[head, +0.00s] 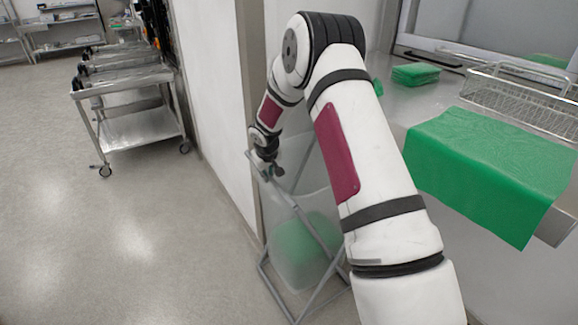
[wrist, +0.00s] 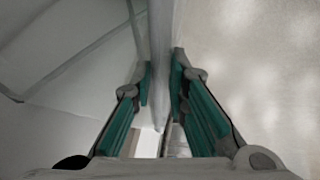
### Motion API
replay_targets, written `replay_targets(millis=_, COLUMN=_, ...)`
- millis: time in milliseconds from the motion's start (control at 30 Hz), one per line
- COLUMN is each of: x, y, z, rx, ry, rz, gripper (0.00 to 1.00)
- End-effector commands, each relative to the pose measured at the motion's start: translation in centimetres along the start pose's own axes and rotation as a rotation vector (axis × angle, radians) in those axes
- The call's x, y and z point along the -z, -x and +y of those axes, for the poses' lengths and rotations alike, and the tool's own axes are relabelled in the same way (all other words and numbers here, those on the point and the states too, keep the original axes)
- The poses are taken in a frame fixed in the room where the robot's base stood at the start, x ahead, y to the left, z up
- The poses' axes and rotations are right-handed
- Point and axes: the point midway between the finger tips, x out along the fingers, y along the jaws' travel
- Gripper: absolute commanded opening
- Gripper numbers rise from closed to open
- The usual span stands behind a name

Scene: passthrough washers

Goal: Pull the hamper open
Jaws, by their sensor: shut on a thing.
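The hamper is a grey tubular frame with crossed legs (head: 318,237) and a pale translucent bag (head: 285,213). It stands against the wall below the counter, partly hidden behind my arm. Something green shows through the lower part of its bag. My gripper (head: 268,168) is at the hamper's upper left rim. In the wrist view my gripper (wrist: 161,85) has its two green-padded fingers on either side of the grey frame bar (wrist: 160,50), shut on it. The bag's pale inside lies left of the bar and the floor lies right.
A counter at right holds a green cloth (head: 490,170) draped over its edge, a wire basket (head: 520,100) and folded green cloths (head: 416,74). Steel carts (head: 135,125) stand at left. The floor (head: 130,235) left of the hamper is clear.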

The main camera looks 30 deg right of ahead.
Motion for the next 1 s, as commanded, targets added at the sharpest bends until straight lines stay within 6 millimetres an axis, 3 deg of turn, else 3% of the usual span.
replay_targets(millis=33, x=0.2, y=0.3, z=-2.8, rx=0.008, ry=0.012, rz=-0.001, gripper=0.00)
replay_targets(millis=100, x=0.3, y=0.7, z=-5.2, rx=0.007, ry=0.011, rz=-0.002, gripper=0.00)
replay_targets(millis=300, x=0.7, y=1.8, z=-11.9, rx=0.007, ry=0.010, rz=-0.003, gripper=0.00)
replay_targets(millis=500, x=1.1, y=2.9, z=-17.4, rx=0.007, ry=0.008, rz=-0.003, gripper=0.00)
replay_targets(millis=733, x=1.4, y=3.7, z=-21.4, rx=0.006, ry=0.007, rz=-0.003, gripper=0.00)
replay_targets(millis=1000, x=1.5, y=4.0, z=-23.0, rx=0.005, ry=0.003, rz=-0.005, gripper=0.00)
